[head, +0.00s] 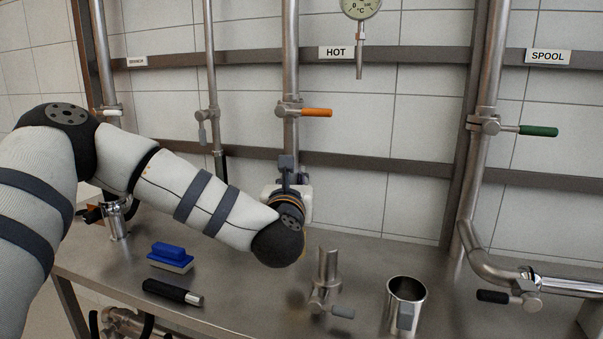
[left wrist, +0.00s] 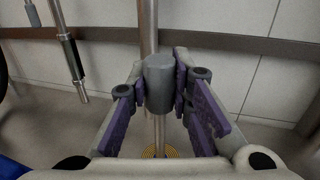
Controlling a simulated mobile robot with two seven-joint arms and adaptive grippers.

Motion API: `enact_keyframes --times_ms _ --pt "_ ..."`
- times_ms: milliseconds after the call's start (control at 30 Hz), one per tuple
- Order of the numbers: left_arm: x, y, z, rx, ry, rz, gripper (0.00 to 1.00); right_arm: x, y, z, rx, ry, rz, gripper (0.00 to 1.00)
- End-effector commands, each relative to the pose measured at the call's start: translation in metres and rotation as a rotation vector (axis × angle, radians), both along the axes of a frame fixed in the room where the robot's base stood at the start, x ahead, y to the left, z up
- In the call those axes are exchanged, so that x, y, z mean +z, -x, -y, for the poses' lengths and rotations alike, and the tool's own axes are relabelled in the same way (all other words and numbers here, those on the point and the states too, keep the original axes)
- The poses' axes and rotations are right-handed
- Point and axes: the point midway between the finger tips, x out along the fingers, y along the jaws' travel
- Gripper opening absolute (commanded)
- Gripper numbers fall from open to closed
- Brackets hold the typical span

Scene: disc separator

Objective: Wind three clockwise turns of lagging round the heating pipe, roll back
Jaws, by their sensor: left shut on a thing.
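The pipe by the HOT label, the heating pipe (head: 291,60), runs upright down the wall and has an orange-handled valve. My left arm reaches across to it, and my left gripper (head: 288,180) is near its lower part, with its fingers mostly hidden behind my wrist. In the left wrist view the gripper (left wrist: 160,92) is shut on a smooth grey cylinder (left wrist: 160,72) between its purple-padded fingers. A steel pipe shows above and a thinner one below this cylinder. I cannot tell whether it is the lagging roll or touches the pipe. My right gripper is out of view.
A blue brush (head: 168,254) and a black-handled tool (head: 172,292) lie on the steel bench (head: 235,290). A short valved pipe stub (head: 328,270) and a metal cup (head: 405,300) stand at the right. The SPOOL pipe (head: 487,70) has a green-handled valve.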

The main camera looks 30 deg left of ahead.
Motion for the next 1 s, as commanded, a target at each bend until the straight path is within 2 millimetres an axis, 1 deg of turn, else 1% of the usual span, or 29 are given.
enact_keyframes --times_ms 33,133,367,567,1000 --pt "-0.017 -0.002 0.000 0.000 -0.001 -0.015 0.00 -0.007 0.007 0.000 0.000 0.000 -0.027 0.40" --pt "-0.026 -0.002 0.000 0.000 -0.002 -0.011 0.00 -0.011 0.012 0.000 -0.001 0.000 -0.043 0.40" --pt "-0.022 -0.001 0.000 0.000 -0.001 0.000 0.00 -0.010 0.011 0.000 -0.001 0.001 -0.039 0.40" --pt "-0.023 -0.001 0.003 -0.001 -0.001 -0.002 0.00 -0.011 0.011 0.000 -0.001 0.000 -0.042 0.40" --pt "-0.026 -0.006 0.025 -0.001 -0.003 -0.004 0.00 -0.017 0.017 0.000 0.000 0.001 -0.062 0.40"
